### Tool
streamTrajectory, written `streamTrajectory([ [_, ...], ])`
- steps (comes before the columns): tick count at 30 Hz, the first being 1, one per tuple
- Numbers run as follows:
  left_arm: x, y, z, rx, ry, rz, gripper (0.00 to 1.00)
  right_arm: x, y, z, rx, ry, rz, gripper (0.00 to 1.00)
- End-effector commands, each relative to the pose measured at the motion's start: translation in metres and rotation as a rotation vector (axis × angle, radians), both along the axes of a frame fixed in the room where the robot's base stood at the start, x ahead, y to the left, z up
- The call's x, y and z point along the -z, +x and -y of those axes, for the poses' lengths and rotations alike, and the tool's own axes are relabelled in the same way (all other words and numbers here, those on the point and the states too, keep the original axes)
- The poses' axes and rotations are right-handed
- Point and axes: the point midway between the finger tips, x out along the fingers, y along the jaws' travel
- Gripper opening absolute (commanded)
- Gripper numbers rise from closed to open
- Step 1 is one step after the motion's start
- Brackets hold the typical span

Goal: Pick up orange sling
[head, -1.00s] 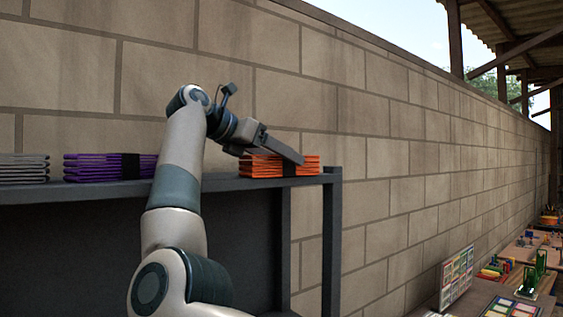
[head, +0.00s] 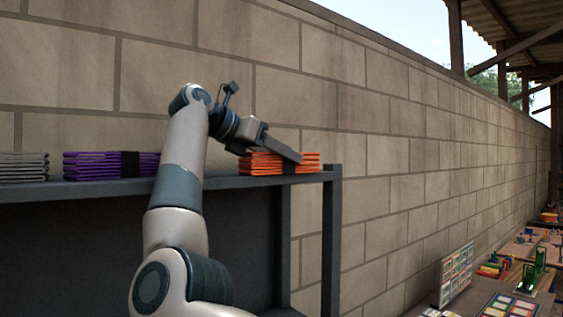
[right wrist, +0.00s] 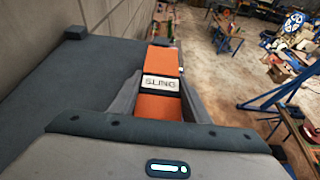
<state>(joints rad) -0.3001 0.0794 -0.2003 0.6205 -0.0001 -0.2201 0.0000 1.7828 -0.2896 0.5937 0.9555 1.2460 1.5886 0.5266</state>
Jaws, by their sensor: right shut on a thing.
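The orange sling (head: 262,164) is a folded stack with a dark band around its middle. It lies on the top shelf near the shelf's right end. In the right wrist view the sling (right wrist: 161,62) shows a white label reading "SLING". My right gripper (head: 291,158) reaches over the sling from the left. Its fingers (right wrist: 158,95) lie on both sides of the sling at the band, shut on it. The sling still appears to rest on the shelf. The far finger is hidden in the head view. My left gripper is not in view.
The dark shelf (head: 225,182) also holds a purple folded stack (head: 95,165) and a grey one (head: 22,167) further left. A block wall (head: 390,140) stands close behind. Tables with coloured items (head: 510,300) stand at the lower right. The shelf ends just right of the sling.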

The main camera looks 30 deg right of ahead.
Motion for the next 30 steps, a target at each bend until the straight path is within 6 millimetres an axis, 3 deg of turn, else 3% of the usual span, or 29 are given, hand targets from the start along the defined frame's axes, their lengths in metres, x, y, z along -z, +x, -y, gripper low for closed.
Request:
streamTrajectory([
  [11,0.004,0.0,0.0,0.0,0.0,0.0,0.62,-0.011,0.0,0.0,0.0,-0.003,0.002,0.06],
  [20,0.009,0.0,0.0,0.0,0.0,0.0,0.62,-0.042,-0.001,0.0,-0.001,-0.003,0.001,0.06],
  [30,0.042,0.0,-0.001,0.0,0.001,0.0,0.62,-0.078,-0.053,0.043,0.002,-0.001,0.006,0.06],
])
